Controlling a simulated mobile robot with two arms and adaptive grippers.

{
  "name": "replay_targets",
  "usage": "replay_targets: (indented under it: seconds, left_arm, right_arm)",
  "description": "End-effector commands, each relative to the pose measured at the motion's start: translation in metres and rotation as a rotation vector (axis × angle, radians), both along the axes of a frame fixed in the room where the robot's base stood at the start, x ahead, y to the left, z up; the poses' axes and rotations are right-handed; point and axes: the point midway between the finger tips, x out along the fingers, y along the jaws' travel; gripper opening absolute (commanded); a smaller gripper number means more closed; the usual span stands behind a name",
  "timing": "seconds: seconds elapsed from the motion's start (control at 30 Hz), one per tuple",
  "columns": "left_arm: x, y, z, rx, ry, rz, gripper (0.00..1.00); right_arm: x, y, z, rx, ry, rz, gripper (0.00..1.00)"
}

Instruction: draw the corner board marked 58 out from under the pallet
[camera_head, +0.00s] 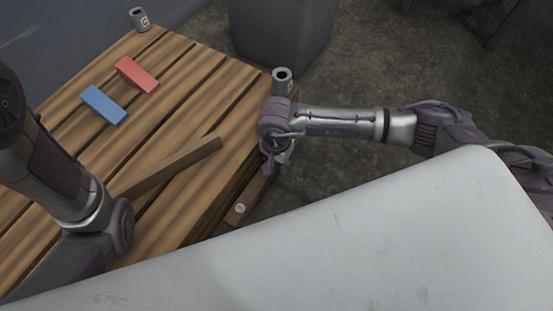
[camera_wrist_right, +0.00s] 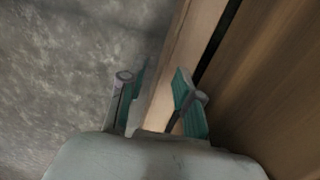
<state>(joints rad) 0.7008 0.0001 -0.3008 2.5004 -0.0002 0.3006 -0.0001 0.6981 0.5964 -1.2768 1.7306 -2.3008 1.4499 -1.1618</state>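The wooden slatted pallet (camera_head: 190,75) fills the left of the head view. A wooden piece with a round pale mark (camera_head: 240,208) shows low along its right side; the mark is too small to read. My right gripper (camera_head: 277,163) is at the pallet's right edge, pointing down, partly hidden by its wrist. In the right wrist view its teal-padded fingers (camera_wrist_right: 160,97) are apart, on either side of a light wooden strip (camera_wrist_right: 185,50); a gap shows at the left finger. I cannot tell whether this strip is board 58. My left arm is at the left; its gripper is not visible.
A red block (camera_head: 136,75), a blue block (camera_head: 104,105) and a loose wooden bar (camera_head: 185,163) lie on the pallet. A grey bin (camera_head: 282,35) stands behind. Bare floor (camera_head: 390,70) lies right.

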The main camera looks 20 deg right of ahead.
Motion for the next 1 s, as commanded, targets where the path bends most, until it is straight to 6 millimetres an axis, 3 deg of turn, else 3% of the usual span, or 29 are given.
replay_targets:
  seconds: [0.03, 0.17, 0.53, 0.57, 0.77, 1.0]
  left_arm:
    - [0.000, 0.000, -0.009, 0.000, 0.000, 0.000, 0.00]
    - [0.000, 0.000, -0.015, 0.000, 0.000, 0.000, 0.00]
    - [0.000, 0.000, -0.016, 0.000, 0.001, 0.000, 0.00]
    - [0.000, 0.000, -0.016, 0.000, 0.001, 0.000, 0.00]
    - [0.000, 0.000, -0.015, 0.000, 0.001, 0.000, 0.00]
    - [0.001, 0.000, -0.016, 0.000, 0.001, 0.001, 0.00]
  right_arm:
    - [0.000, 0.000, -0.011, 0.001, 0.000, 0.000, 0.33]
    - [0.000, 0.001, -0.019, 0.002, 0.000, 0.001, 0.33]
    - [0.000, 0.001, -0.021, 0.001, 0.000, 0.001, 0.33]
    - [0.000, 0.001, -0.021, 0.001, 0.000, 0.001, 0.32]
    - [0.000, 0.001, -0.021, 0.001, 0.000, 0.001, 0.00]
    - [0.000, 0.000, -0.021, 0.001, 0.000, 0.000, 0.00]
